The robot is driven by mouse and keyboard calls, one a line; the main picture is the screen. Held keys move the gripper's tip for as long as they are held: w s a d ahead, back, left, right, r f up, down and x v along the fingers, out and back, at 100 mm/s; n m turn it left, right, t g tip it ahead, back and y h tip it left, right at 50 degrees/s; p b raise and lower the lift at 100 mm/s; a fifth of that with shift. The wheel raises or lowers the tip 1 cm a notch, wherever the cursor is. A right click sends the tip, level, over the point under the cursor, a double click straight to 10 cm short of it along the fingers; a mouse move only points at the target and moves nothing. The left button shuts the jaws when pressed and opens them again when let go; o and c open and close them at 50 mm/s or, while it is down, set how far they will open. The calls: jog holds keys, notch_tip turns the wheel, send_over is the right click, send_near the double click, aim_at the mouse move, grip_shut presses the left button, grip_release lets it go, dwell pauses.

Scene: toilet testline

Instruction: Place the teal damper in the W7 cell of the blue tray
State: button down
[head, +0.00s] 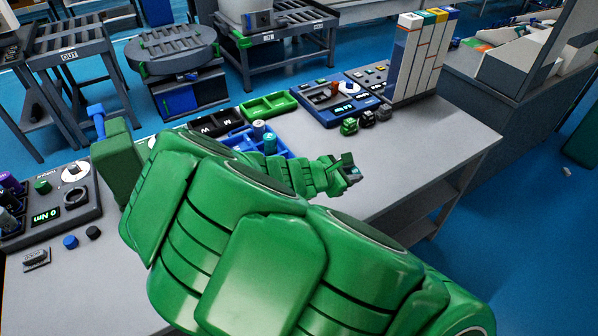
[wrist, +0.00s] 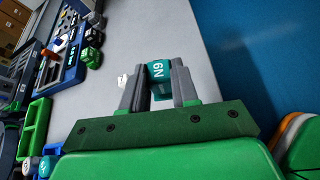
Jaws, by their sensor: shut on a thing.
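My gripper (head: 350,168) is above the grey table, to the right of the blue tray. In the wrist view my gripper (wrist: 160,85) is shut on the teal damper (wrist: 160,71), which has white characters on its side. In the head view the damper is mostly hidden by the gripper. The blue tray (head: 284,151) is partly hidden behind my green arm. A teal cylinder (head: 270,144) and a paler-topped cylinder (head: 258,128) stand in it. The tray (wrist: 53,148) also shows at the lower left of the wrist view. Its cell labels cannot be read.
A green tray (head: 269,106) and a black tray (head: 217,122) lie near the blue tray. A blue test panel (head: 340,108), several small blocks (head: 367,118) and a tall white rack (head: 420,60) stand farther back. The table's right part (head: 440,140) is clear.

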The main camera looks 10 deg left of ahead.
jog(key=w+d+r+n+t+y, duration=0.1)
jog(key=w+d+r+n+y, duration=0.15)
jog(key=w+d+r, duration=0.45)
jog(key=w+d+r+n+t+y, duration=0.1)
jog(key=w+d+r+n+y, duration=0.25)
jog(key=w, duration=0.55)
jog(key=s+a+f+n+g+y, duration=0.35)
jog(key=s+a+n+y, duration=0.45)
jog(key=a, duration=0.4)
jog(key=s+a+f+n+g+y, duration=0.35)
jog(key=s+a+n+y, duration=0.25)
jog(key=s+a+n, duration=0.5)
jog(key=w+a+f, duration=0.2)
jog(key=w, duration=0.1)
jog(key=w+a+f, duration=0.2)
jog(key=w+f, duration=0.1)
jog(key=w, duration=0.1)
jog(key=w+a+f, duration=0.3)
jog(key=w, duration=0.1)
jog(key=shift+w+f, duration=0.1)
jog(key=shift+w, duration=0.1)
jog(key=shift+w+a+f, duration=0.25)
jog(key=shift+w+f, duration=0.2)
jog(key=shift+f, duration=0.1)
jog(key=shift+w+a+f, duration=0.2)
jog(key=shift+w+f, duration=0.2)
jog(key=shift+f, duration=1.75)
